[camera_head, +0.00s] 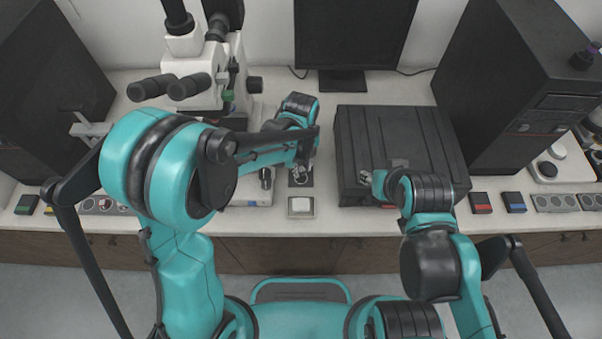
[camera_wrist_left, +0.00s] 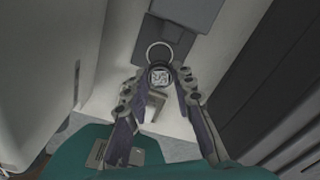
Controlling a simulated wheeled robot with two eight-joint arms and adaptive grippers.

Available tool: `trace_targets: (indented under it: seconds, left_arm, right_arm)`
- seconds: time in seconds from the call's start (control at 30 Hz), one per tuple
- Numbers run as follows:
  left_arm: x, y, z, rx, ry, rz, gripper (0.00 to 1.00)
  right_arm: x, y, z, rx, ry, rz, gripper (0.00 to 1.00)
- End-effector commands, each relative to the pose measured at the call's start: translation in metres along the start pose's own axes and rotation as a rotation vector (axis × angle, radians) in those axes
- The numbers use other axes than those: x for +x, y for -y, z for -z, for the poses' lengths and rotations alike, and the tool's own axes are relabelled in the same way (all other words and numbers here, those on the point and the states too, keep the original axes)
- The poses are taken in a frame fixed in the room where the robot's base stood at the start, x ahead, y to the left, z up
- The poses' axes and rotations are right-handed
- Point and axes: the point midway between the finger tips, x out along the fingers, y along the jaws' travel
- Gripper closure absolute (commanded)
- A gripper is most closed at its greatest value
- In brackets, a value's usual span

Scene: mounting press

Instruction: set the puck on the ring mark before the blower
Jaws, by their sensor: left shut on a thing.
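My left gripper (camera_head: 301,168) is over a small dark pad (camera_head: 300,181) in the middle of the bench. In the left wrist view the gripper (camera_wrist_left: 160,82) is shut on the puck (camera_wrist_left: 160,76), a small dark round piece with a speckled grey top. The pale ring mark (camera_wrist_left: 159,46) shows just beyond the puck, partly covered by it. I cannot tell whether the puck touches the pad. A dark grey block (camera_wrist_left: 188,12) lies beyond the ring; I cannot tell whether it is the blower. My right gripper (camera_head: 371,186) is at the black case's front left; its fingers are unclear.
A white-topped square dish (camera_head: 300,206) sits in front of the pad. The black case (camera_head: 400,140) stands close on the right, and the white microscope (camera_head: 195,75) on the left. A monitor (camera_head: 355,35) is behind. The bench front between dish and case is clear.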

Motion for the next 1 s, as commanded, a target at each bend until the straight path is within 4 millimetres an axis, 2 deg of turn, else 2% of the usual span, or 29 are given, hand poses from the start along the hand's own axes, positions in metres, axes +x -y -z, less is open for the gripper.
trace_targets:
  seconds: [0.17, 0.4, 0.8, 0.83, 0.9, 1.0]
  left_arm:
    - [0.009, 0.002, -0.006, 0.000, 0.000, 0.000, 0.95]
    - [0.043, 0.002, -0.006, 0.000, 0.000, 0.000, 0.95]
    - [0.048, 0.002, -0.006, 0.000, 0.000, 0.000, 0.95]
    - [0.048, 0.002, -0.006, -0.001, 0.000, 0.000, 0.70]
    - [0.047, 0.002, -0.006, 0.000, 0.000, 0.000, 0.55]
    - [0.047, 0.002, -0.006, -0.001, 0.000, 0.000, 0.55]
  right_arm:
    - [0.003, 0.000, -0.002, 0.000, 0.000, 0.000, 0.60]
    - [0.013, 0.000, -0.009, 0.000, 0.000, 0.000, 0.60]
    - [0.016, 0.000, -0.011, 0.000, 0.000, 0.000, 0.60]
    - [0.015, 0.000, -0.011, 0.000, 0.000, 0.000, 0.60]
    - [0.015, 0.000, -0.011, 0.000, 0.000, 0.000, 0.60]
    - [0.015, 0.000, -0.011, 0.000, 0.000, 0.000, 0.60]
